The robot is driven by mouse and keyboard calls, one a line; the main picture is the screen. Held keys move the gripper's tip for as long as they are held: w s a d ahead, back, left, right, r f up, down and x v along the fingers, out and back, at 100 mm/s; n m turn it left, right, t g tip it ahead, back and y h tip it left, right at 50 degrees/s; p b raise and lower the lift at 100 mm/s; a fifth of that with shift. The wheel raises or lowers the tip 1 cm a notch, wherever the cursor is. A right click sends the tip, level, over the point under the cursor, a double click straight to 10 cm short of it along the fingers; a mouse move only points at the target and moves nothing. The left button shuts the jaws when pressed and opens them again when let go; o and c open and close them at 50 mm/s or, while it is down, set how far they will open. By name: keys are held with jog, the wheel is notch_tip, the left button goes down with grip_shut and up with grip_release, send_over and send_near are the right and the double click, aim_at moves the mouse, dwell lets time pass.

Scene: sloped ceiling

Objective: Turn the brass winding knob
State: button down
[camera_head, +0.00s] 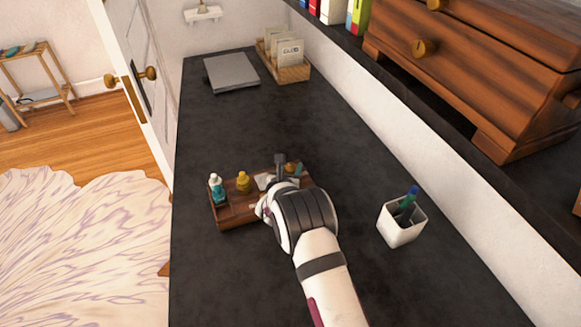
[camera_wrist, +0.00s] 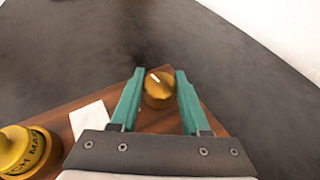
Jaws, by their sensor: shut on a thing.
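The brass winding knob (camera_wrist: 159,89) sits on the wooden tray (camera_wrist: 82,112), near its far corner in the wrist view. It is round, with a pale mark on its top. My gripper (camera_wrist: 158,84) is shut on the knob, with one teal finger on each side of it. In the head view my gripper (camera_head: 291,172) is over the right part of the wooden tray (camera_head: 232,222), and the wrist hides much of that end. Only a bit of the brass knob (camera_head: 290,167) shows there.
A white card (camera_wrist: 90,118) lies on the tray. A pen cup (camera_head: 401,224) stands right of my arm.

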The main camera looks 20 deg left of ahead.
jog(key=shift+r, duration=0.1)
jog(key=shift+c, duration=1.9)
grip_release()
jog(key=m+h, duration=0.2)
jog(key=h, duration=0.1)
jog(key=shift+a+m+t, duration=0.15)
jog(key=shift+m+t, duration=0.15)
jog(key=shift+m, duration=0.1)
jog(key=v, duration=1.6)
jog(key=w+a+r+n+y, duration=0.3)
jog(key=w+r+n+y, duration=0.3)
jog(key=n, duration=0.7)
jog(key=w+a+r+n+t+y, duration=0.1)
jog(key=w+a+r+n+y, duration=0.2)
jog(key=w+r+n+y, duration=0.4)
jog(key=w+n+y, duration=0.1)
jog(key=w+n, duration=0.2)
jog(key=n, duration=0.3)
jog(key=shift+r+y, duration=0.15)
jog(key=shift+y, duration=0.25)
